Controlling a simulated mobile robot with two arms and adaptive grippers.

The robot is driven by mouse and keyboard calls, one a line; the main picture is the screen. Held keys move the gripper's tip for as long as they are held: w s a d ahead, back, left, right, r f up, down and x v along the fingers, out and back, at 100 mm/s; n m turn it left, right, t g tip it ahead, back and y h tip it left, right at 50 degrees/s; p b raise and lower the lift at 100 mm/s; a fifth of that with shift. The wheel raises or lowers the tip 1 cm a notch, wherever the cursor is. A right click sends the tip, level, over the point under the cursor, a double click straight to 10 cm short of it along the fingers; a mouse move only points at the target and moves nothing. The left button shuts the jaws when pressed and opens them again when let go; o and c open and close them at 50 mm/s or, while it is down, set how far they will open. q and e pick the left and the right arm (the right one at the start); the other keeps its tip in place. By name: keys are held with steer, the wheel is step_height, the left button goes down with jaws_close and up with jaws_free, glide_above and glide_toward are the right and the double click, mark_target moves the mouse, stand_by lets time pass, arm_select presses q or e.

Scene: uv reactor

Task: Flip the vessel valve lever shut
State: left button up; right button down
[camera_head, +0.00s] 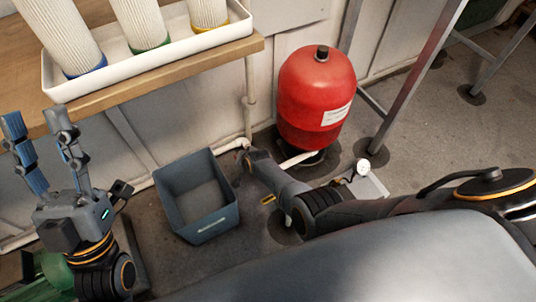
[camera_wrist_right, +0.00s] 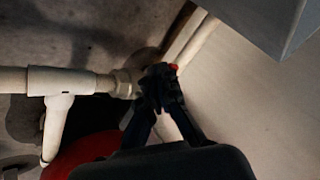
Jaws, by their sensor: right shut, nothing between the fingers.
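The red vessel (camera_head: 317,95) stands upright on the floor at the back; its red side also shows low in the right wrist view (camera_wrist_right: 85,152). A pale pipe (camera_wrist_right: 75,82) with a tee runs to a fitting by my right fingertips. My right gripper (camera_wrist_right: 160,75) is shut and empty, its tips at the pipe fitting. A small red piece (camera_wrist_right: 174,66) shows just beyond them, perhaps the valve lever; most of it is hidden, and contact is unclear. In the head view my right gripper (camera_head: 241,158) is low beside the vessel. My left gripper (camera_head: 38,122) is raised, open and empty.
A grey-blue bin (camera_head: 197,197) stands on the floor left of my right gripper. A wooden bench (camera_head: 170,72) holds a white tray (camera_head: 150,58) of filter cartridges. A metal frame leg (camera_head: 410,80) stands right of the vessel.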

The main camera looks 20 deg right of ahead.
steer(key=shift+w+a, duration=0.1)
steer(key=shift+a, duration=0.05)
stand_by(0.4)
steer(key=shift+r, duration=0.1)
steer(key=v, duration=0.7)
steer(key=shift+s, duration=0.25)
stand_by(0.3)
stand_by(0.5)
